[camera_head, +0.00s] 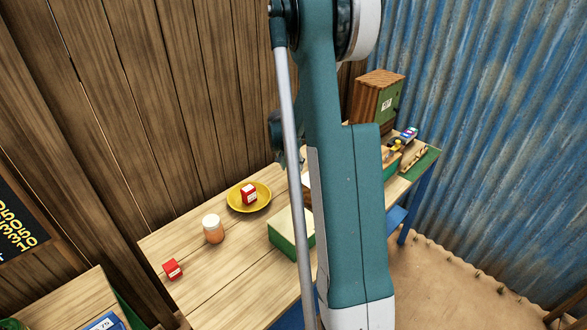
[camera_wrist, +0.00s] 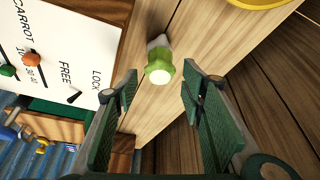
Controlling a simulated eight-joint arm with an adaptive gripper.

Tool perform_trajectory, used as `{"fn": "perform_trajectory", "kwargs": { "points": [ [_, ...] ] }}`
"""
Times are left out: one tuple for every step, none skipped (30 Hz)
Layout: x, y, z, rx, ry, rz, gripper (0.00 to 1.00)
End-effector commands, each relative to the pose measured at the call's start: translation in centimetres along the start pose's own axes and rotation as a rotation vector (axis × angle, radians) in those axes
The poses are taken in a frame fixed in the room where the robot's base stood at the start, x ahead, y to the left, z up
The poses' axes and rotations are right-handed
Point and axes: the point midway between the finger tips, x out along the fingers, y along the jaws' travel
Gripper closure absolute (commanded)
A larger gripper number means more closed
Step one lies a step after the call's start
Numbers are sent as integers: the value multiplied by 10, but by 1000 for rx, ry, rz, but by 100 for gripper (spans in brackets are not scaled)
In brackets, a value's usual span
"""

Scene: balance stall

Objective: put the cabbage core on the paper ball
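In the wrist view a small green piece with a pale round end (camera_wrist: 158,70), likely the cabbage core, is on or above the wooden tabletop. A whitish-grey lump (camera_wrist: 159,42) shows right behind it. I cannot tell whether this lump is the paper ball or part of the same piece, nor whether they touch. My gripper (camera_wrist: 159,80) is open, its dark green fingers on either side of the green piece in the picture, with clear gaps to it. In the head view my arm covers the middle, and neither object can be made out.
A white panel (camera_wrist: 60,60) with lettering and knobs stands left in the wrist view. In the head view a yellow plate (camera_head: 262,206) bears a red cube (camera_head: 249,195). An orange-and-white jar (camera_head: 213,229), another red cube (camera_head: 173,269) and a green-sided box (camera_head: 288,236) stand nearby.

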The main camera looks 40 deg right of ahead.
Motion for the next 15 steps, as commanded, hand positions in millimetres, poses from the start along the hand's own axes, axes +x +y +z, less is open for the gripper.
{"fn": "perform_trajectory", "kwargs": {
  "points": [
    [-7,0,0,-1,0,0,60],
    [-11,0,0,0,0,0,60],
    [-15,0,0,-1,0,0,60],
    [-19,0,0,-1,0,0,60],
    [-23,0,0,-1,0,0,60],
    [-28,0,0,0,0,0,60],
    [-31,0,0,0,0,0,60],
    [-35,0,0,0,0,0,60],
    [-39,0,1,0,0,0,60],
    [-42,0,1,0,0,0,60],
    [-46,0,1,0,0,0,60],
    [-50,0,1,0,0,0,60],
    [-52,0,0,0,0,0,60],
    [-55,0,0,0,0,0,60],
    [-58,0,0,0,0,0,60]
  ]
}}
